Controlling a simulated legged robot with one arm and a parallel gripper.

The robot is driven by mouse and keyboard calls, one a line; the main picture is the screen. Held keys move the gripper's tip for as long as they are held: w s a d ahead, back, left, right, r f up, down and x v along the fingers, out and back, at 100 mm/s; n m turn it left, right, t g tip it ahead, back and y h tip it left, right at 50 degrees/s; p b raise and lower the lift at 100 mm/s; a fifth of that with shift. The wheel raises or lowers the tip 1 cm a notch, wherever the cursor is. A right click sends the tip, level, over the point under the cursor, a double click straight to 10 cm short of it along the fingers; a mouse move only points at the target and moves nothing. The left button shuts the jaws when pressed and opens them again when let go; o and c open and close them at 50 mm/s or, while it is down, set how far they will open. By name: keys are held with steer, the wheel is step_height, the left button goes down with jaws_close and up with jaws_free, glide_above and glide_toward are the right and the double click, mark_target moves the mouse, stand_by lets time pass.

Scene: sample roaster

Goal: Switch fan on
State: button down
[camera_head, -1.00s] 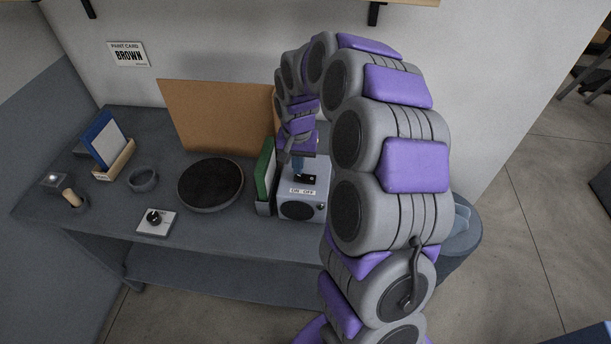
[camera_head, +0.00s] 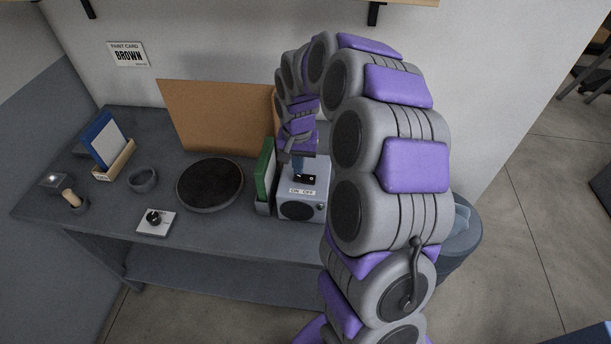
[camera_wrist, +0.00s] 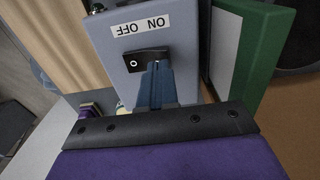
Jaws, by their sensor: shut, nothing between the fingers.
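The fan unit (camera_head: 301,209) is a light grey box with a round dark grille on its front, standing on the bench. On its top are an ON OFF label (camera_wrist: 141,24) and a black rocker switch (camera_wrist: 140,61) with a small round mark at one end. My gripper (camera_head: 299,171) points down over the top of the box. In the wrist view its blue fingers (camera_wrist: 156,72) are together and empty. Their tips are at the switch's edge, covering part of it; I cannot tell whether they touch it.
A green folder in a holder (camera_head: 265,173) stands close left of the box. A round dark plate (camera_head: 210,184) and a dial on a white base (camera_head: 155,222) lie further left. A brown board (camera_head: 215,118) leans behind. A bin (camera_head: 462,240) stands right of the bench.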

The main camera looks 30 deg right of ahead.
steer(key=shift+f, duration=0.95)
stand_by(0.6)
steer(key=shift+r, duration=0.15)
steer(key=shift+r+p, duration=1.4)
steer(key=shift+r, duration=2)
